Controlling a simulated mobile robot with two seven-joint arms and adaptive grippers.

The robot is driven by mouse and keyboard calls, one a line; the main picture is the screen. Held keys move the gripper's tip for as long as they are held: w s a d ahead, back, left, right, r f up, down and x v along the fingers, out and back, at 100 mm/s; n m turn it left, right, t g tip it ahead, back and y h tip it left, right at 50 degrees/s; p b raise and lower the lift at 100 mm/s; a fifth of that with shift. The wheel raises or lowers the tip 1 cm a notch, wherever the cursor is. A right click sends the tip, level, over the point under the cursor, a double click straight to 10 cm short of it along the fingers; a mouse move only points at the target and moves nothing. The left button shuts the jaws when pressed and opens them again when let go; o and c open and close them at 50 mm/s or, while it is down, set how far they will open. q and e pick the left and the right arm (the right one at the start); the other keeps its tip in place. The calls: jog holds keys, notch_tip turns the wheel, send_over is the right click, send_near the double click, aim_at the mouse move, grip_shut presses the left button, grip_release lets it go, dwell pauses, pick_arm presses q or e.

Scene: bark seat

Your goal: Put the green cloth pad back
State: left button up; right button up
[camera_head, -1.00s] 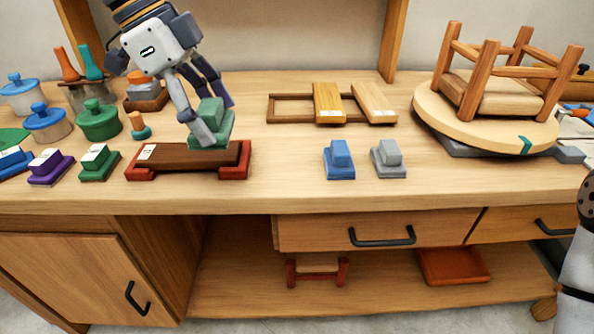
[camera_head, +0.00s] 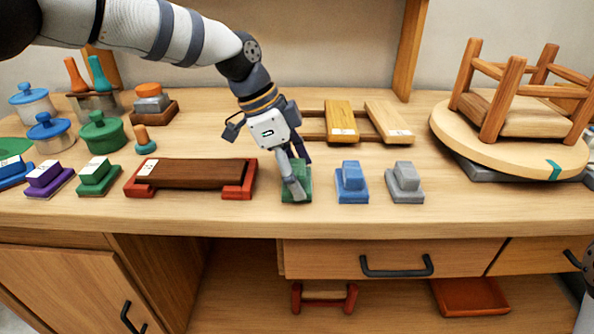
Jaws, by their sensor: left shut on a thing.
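The green cloth pad (camera_head: 300,196) is at the front of the bench top, just left of a blue pad (camera_head: 352,185). My left gripper (camera_head: 296,185) is over it from above, shut on its raised grip, which the fingers mostly hide. The pad appears level and at bench height; I cannot tell whether it touches the wood. A grey pad (camera_head: 405,184) stands right of the blue one, so the three form a row. My right gripper is not in view.
A red-ended holder with a dark brown bar (camera_head: 190,174) lies left of the pad. Another green block with a white label (camera_head: 98,176) and a purple one (camera_head: 48,179) stand farther left. A stool upside down on a round board (camera_head: 450,122) fills the right. Bench front edge is close.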

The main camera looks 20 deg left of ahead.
pick_arm(q)
jog(key=o, duration=1.1)
jog(key=shift+f, duration=0.15)
jog(key=v, duration=1.2)
